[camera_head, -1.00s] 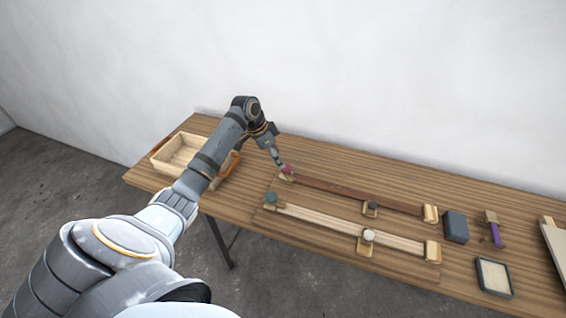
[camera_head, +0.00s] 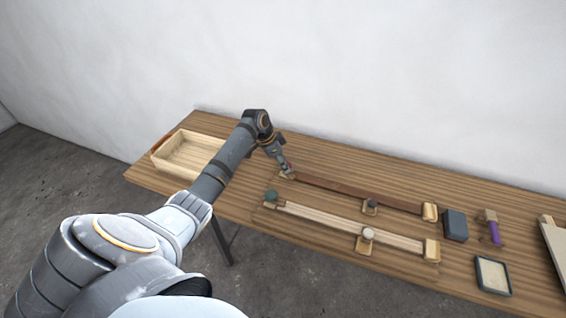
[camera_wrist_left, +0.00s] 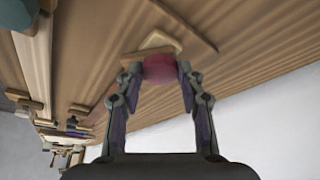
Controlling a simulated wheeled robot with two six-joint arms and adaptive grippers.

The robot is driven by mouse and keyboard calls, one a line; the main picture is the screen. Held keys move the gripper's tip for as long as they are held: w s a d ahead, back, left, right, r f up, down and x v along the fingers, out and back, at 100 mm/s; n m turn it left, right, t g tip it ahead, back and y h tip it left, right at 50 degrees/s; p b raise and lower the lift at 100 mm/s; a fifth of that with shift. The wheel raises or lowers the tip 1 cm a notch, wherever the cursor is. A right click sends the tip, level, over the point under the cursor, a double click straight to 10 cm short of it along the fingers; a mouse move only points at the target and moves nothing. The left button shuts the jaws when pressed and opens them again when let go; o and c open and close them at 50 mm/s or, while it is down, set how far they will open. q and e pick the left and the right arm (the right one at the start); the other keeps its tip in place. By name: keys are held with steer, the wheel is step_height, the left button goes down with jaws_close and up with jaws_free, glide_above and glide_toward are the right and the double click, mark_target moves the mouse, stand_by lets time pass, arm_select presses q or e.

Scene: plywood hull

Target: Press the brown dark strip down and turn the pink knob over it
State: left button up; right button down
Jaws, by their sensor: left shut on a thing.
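The brown dark strip (camera_head: 350,192) runs across the table, its right end at a pale wooden block (camera_head: 430,211). At its left end my left gripper (camera_head: 286,172) reaches down and mostly covers the pink knob in the head view. In the left wrist view the pink knob (camera_wrist_left: 160,68) sits between the fingertips of my left gripper (camera_wrist_left: 161,75), which are shut on it. A pale wooden piece shows just beyond the knob there. I cannot tell whether the strip lies fully flat under the knob. My right gripper is not in view.
In front lies a pale strip (camera_head: 325,222) with a green knob (camera_head: 271,197) and a white knob (camera_head: 368,234). A dark knob (camera_head: 372,203) stands beside the brown strip. A wooden tray (camera_head: 188,154) is at left; a grey block (camera_head: 455,225) and a purple-handled tool (camera_head: 493,231) are at right.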

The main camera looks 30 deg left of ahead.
arm_select(q)
steer(key=shift+r+n+p, duration=0.2)
steer(key=shift+n+p, duration=0.1)
steer(key=shift+p, duration=0.3)
steer(key=shift+c, duration=0.4)
steer(key=n+p, duration=0.1)
steer(key=p, duration=0.1)
steer(key=n+y+p, duration=0.1)
steer(key=p, duration=0.1)
steer(key=n+p, duration=0.2)
steer(key=shift+s+d+r+t+y, duration=0.1)
steer(key=shift+d+r+t+y, duration=0.05)
steer(key=shift+d+t+y, duration=0.15)
steer(key=shift+f+n+y+p, duration=0.25)
steer(key=shift+n+y+p, duration=0.25)
steer(key=shift+n+p, duration=0.8)
steer(key=o, duration=1.2)
steer(key=shift+c, duration=0.2)
steer(key=v, duration=1.2)
